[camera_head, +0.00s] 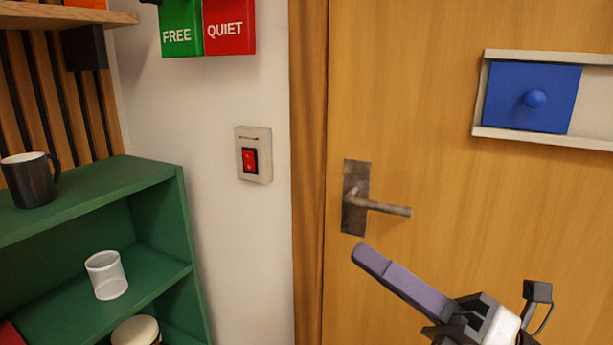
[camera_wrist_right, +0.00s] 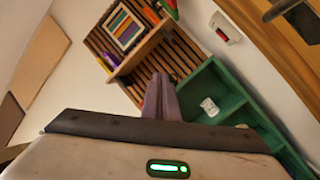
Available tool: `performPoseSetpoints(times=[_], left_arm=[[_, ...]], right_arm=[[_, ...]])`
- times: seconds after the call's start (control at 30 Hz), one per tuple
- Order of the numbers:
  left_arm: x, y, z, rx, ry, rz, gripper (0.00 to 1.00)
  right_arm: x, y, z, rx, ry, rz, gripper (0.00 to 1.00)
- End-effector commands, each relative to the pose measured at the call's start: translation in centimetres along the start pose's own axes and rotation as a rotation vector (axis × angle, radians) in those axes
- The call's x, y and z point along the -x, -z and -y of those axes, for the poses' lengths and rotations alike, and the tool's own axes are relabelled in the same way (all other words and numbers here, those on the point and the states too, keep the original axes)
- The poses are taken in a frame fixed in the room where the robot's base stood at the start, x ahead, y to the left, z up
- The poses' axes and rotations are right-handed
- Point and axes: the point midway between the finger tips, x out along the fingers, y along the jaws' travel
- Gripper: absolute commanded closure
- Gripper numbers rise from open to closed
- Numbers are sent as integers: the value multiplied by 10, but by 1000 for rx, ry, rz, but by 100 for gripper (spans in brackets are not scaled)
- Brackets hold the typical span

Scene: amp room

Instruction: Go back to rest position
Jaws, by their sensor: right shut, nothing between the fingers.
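My right gripper (camera_head: 372,260) is in front of the wooden door at the lower right of the head view, below the metal door handle (camera_head: 357,200). Its purple fingers are together with nothing between them. The fingers also show in the right wrist view (camera_wrist_right: 160,97), pointing toward the shelves. The gripper appears apart from the handle. My left gripper is not in either view.
A green shelf (camera_head: 150,175) at left holds a dark mug (camera_head: 30,180) and a white cup (camera_head: 106,275). A red switch (camera_head: 250,160) is on the wall. The door (camera_head: 440,120) carries a blue sliding panel (camera_head: 515,95). Green and red signs (camera_head: 205,28) hang above.

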Motion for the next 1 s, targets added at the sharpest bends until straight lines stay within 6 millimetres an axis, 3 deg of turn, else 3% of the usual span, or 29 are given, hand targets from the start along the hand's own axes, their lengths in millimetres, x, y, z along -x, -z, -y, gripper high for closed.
performPoseSetpoints(times=[0.03, 0.17, 0.3, 0.43, 0.57, 0.7, 0.83, 1.0], left_arm=[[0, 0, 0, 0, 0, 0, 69], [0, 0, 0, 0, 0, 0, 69], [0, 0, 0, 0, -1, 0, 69], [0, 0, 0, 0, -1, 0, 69], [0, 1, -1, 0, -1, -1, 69], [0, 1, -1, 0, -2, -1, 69], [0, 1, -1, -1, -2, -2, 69], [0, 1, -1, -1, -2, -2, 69]], right_arm=[[17, -1, 34, -235, 50, 136, 100], [71, 10, 117, -727, 179, 455, 100], [136, 55, 190, -1117, 316, 736, 100], [198, 118, 236, -1419, 444, 979, 100], [254, 192, 260, -1673, 567, 1205, 100], [297, 260, 265, -1869, 670, 1398, 100], [318, 299, 262, -1970, 727, 1505, 100], [326, 313, 259, -2008, 750, 1546, 100]])
